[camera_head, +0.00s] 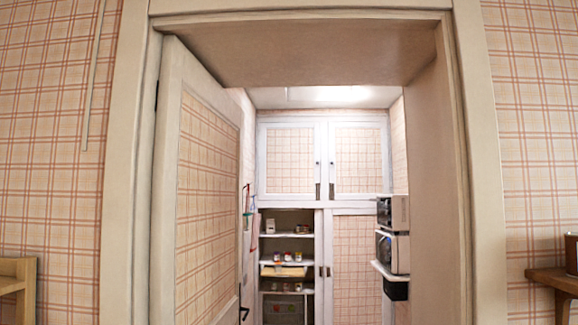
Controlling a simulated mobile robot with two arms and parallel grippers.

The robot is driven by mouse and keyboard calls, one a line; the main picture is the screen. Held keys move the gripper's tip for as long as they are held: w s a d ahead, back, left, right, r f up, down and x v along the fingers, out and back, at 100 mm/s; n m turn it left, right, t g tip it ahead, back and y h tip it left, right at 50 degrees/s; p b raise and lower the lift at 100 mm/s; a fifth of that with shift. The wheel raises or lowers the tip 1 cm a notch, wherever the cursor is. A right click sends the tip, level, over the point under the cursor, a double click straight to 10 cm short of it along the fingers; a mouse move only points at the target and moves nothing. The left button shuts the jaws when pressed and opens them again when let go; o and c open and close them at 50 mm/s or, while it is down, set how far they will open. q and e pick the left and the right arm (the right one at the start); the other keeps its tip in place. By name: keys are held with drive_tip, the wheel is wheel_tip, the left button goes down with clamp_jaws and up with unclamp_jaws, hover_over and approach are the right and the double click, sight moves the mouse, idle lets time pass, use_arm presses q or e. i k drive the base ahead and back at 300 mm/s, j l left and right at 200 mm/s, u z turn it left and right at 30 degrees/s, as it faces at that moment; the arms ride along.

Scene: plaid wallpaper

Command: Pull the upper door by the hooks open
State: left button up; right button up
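A white wall cupboard stands at the far end of a small pantry, seen through an open doorway. Its upper left door (290,160) and upper right door (359,160) have plaid panels and are both shut. Dark pulls hang at their inner lower corners, a left pull (318,191) and a right pull (331,190). They are too small to tell whether they are hooks. Neither of my grippers is in view.
A plaid-panelled door (205,190) stands open inward on the left of the doorway. Appliances (394,250) stand on a right-hand shelf. Lower cupboard shelves (288,236) are open at left, holding jars. A wooden ledge (552,280) is outside at right. The doorway's middle is clear.

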sight(290, 153)
drive_tip(key=i+l, duration=0.1)
drive_tip(key=i, duration=1.85)
drive_tip(key=i+l+z, duration=0.15)
drive_tip(key=i, duration=1.85)
drive_tip(key=i+j, duration=0.15)
drive_tip(key=i, duration=1.8)
